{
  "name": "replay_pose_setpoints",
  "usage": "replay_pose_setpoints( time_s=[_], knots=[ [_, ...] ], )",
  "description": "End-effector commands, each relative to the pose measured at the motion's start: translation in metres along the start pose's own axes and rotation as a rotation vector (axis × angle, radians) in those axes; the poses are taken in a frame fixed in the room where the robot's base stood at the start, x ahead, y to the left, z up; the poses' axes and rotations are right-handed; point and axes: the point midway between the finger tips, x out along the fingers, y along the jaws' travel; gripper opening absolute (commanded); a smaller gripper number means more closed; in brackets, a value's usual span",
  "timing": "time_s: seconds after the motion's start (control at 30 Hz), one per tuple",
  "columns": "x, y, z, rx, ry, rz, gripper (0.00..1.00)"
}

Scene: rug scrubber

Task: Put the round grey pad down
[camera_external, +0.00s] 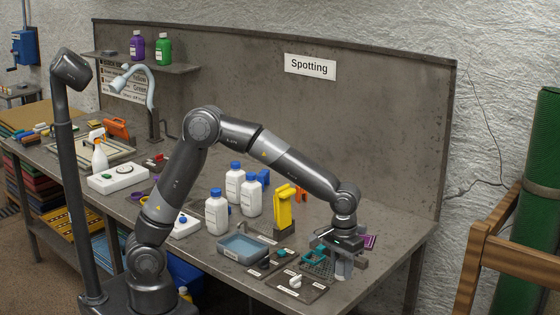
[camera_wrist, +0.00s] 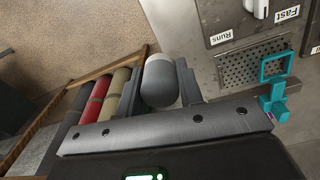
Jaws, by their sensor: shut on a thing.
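My gripper (camera_wrist: 159,88) is shut on the round grey pad (camera_wrist: 160,85), a dark grey rounded piece with a lighter end, held between the two fingers in the wrist view. In the external view my gripper (camera_external: 345,262) points down at the right end of the grey bench (camera_external: 400,250), near its front edge. The pad is small and partly hidden there. In the wrist view the pad appears beside the bench edge. I cannot tell whether it touches anything below.
A perforated tray (camera_wrist: 250,66) with a teal clip-like piece (camera_wrist: 275,72) lies close by. Next to it is a dark plate (camera_wrist: 225,25) labelled Runs and Fast. Rolled rugs (camera_wrist: 98,100) lie below, past the bench edge.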

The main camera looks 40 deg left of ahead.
Motion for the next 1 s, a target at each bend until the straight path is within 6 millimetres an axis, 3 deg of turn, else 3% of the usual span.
replay_pose_setpoints(
  time_s=[0.17, 0.5, 0.63, 0.87, 1.0],
  knots=[
    [-0.01, 0.001, -0.001, 0.0, 0.003, 0.002, 0.09],
    [-0.09, 0.002, -0.001, 0.0, 0.005, 0.004, 0.09],
    [-0.114, 0.003, -0.001, 0.001, 0.003, 0.003, 0.09],
    [-0.115, -0.024, -0.038, -0.085, -0.002, 0.004, 0.09],
    [-0.115, -0.05, -0.069, -0.161, -0.004, 0.007, 0.09]
  ],
)
